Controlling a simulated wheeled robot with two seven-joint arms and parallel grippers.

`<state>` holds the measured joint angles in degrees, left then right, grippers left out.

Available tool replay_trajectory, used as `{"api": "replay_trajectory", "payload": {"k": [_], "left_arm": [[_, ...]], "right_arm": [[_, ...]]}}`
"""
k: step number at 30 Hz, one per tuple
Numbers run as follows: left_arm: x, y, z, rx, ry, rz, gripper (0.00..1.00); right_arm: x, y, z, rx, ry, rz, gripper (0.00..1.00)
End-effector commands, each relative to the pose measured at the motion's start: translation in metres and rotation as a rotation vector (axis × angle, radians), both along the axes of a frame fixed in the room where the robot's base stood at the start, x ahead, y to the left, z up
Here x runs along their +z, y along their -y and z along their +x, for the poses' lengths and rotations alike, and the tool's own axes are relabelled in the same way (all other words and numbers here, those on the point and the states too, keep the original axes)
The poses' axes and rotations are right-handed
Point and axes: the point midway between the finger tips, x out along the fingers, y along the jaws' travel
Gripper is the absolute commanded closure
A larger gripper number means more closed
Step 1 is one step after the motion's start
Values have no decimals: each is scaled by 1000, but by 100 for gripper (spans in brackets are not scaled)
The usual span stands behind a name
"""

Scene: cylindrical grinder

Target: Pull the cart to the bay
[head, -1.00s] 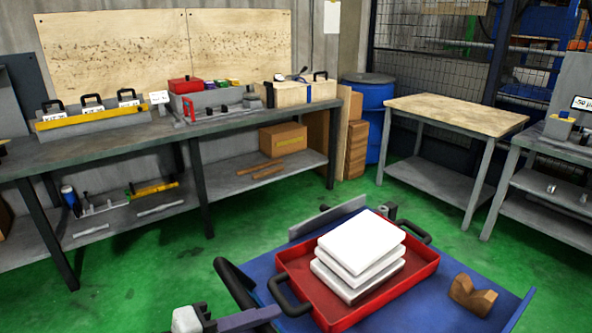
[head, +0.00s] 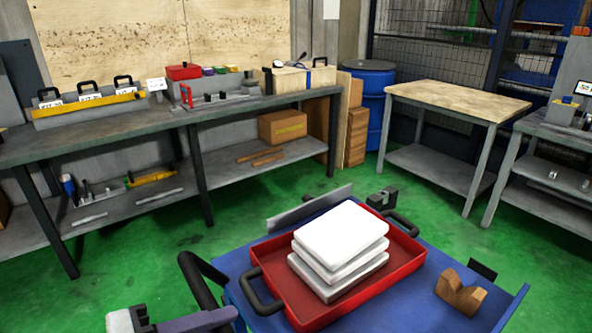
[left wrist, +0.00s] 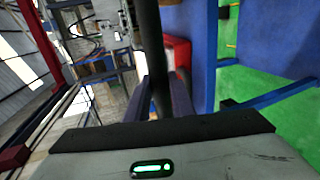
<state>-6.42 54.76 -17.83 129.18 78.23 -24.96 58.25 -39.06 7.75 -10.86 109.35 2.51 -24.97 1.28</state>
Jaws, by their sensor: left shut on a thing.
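The blue cart (head: 413,297) stands low in the head view, its top partly cut off by the bottom edge. Its black handle (head: 197,277) curves up at the cart's left end, and it shows as a dark bar in the left wrist view (left wrist: 151,40). My left gripper (head: 226,317) is shut on the handle; its two fingers (left wrist: 160,100) flank the bar in the left wrist view. A red tray (head: 385,283) with stacked white blocks (head: 343,232) rides on the cart. My right gripper is not in view. No marked bay is identifiable.
A long grey workbench (head: 150,134) runs along the back left. A wood-topped table (head: 455,100) and a grey stand (head: 548,180) are at the right. A blue barrel (head: 366,105) stands behind. A brown V-shaped block (head: 460,292) lies on the cart. Green floor (head: 140,270) is clear between cart and bench.

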Motion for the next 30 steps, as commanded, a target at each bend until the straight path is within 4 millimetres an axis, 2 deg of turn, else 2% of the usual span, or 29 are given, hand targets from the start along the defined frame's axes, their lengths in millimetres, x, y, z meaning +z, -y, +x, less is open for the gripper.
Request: {"api": "replay_trajectory", "payload": {"k": [1, 10, 16, 27, 30], "left_arm": [[-10, -7, -4, 0, -14, 19, 100], [-15, -30, -18, 3, -21, 25, 100], [-14, -38, -28, -6, -19, 23, 100], [-7, -60, -46, -3, -16, 11, 100], [0, -67, -48, 2, -12, 6, 100]], "right_arm": [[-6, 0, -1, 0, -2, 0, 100], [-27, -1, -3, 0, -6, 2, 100], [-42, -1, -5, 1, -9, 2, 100], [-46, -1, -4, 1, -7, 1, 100], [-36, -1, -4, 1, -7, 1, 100]]}}
